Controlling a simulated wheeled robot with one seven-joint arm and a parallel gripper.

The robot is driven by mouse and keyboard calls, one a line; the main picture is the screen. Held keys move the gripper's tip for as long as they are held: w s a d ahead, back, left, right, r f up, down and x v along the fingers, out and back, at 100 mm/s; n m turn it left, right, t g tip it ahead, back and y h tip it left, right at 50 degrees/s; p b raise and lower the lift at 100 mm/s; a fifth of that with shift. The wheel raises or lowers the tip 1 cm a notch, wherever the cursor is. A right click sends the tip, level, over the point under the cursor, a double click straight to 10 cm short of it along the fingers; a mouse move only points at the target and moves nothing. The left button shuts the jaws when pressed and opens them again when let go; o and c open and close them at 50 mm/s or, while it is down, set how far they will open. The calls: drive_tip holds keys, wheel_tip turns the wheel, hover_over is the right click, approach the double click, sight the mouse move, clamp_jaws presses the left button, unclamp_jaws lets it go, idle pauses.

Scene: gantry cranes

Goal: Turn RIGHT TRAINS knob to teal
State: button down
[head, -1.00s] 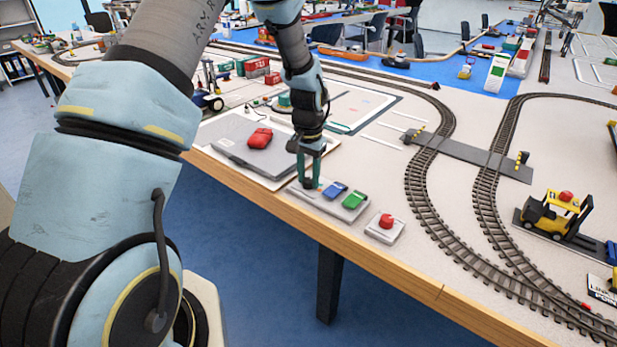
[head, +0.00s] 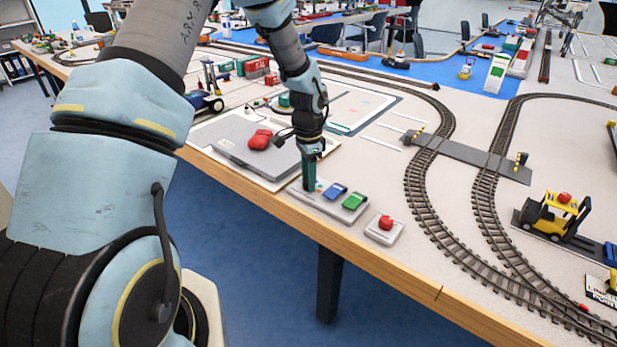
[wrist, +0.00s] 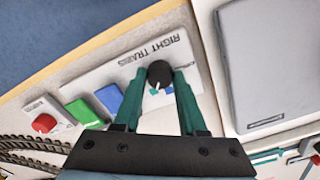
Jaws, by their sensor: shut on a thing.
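The RIGHT TRAINS knob (wrist: 160,73) is a round black knob with a white pointer line, which points toward the gripper's palm in the wrist view. It sits on a light panel (wrist: 112,72) with RIGHT TRAINS printed upside down beside it. Blue and teal patches show partly near the pointer; the fingers and knob hide some of the marks. My gripper (wrist: 159,76) has its teal fingers on both sides of the knob, shut on it. In the head view my gripper (head: 309,186) stands over the panel's left end and hides the knob.
A blue button (head: 335,191) and a green button (head: 354,202) sit on the same panel. A red button (head: 386,222) is on its own box to the right. A grey laptop-like slab (head: 236,138) with a red object on it lies left. Train tracks run to the right.

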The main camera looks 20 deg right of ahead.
idle(0.4)
drive_tip(key=shift+c, duration=2.3)
unclamp_jaws()
drive_tip(key=shift+r, duration=0.1)
wheel_tip(320, 180, up, 11)
drive_tip(key=b, duration=0.2)
drive_tip(key=shift+f, duration=0.2)
